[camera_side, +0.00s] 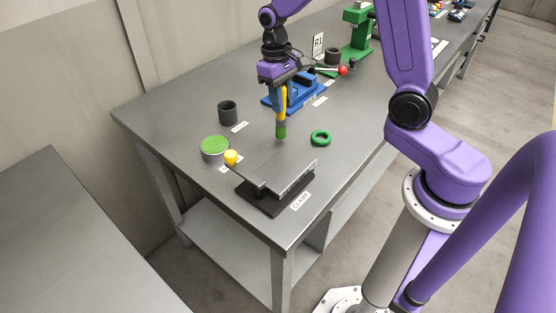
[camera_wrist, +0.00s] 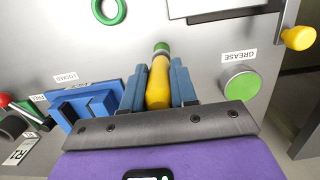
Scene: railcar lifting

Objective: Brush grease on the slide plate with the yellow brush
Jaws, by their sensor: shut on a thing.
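My gripper (camera_side: 280,92) is shut on the yellow brush (camera_side: 281,115) and holds it upright, green end down, above the table behind the slide plate. In the wrist view the brush (camera_wrist: 159,82) sits between the two blue fingers of my gripper (camera_wrist: 158,88). The grey slide plate (camera_side: 272,167) lies in a dark clamp fixture near the table's front corner, apart from the brush. A corner of it shows at the top of the wrist view (camera_wrist: 225,6). The round grease pot (camera_side: 215,146) with a green top stands left of the plate; it also shows in the wrist view (camera_wrist: 242,84).
A yellow knob (camera_side: 231,158) sticks out at the fixture's left end. A green ring (camera_side: 320,138) lies right of the brush, a dark cup (camera_side: 228,113) stands left. Behind are a blue holder (camera_side: 301,92), a red-knobbed lever (camera_side: 342,71) and a green press (camera_side: 357,35).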

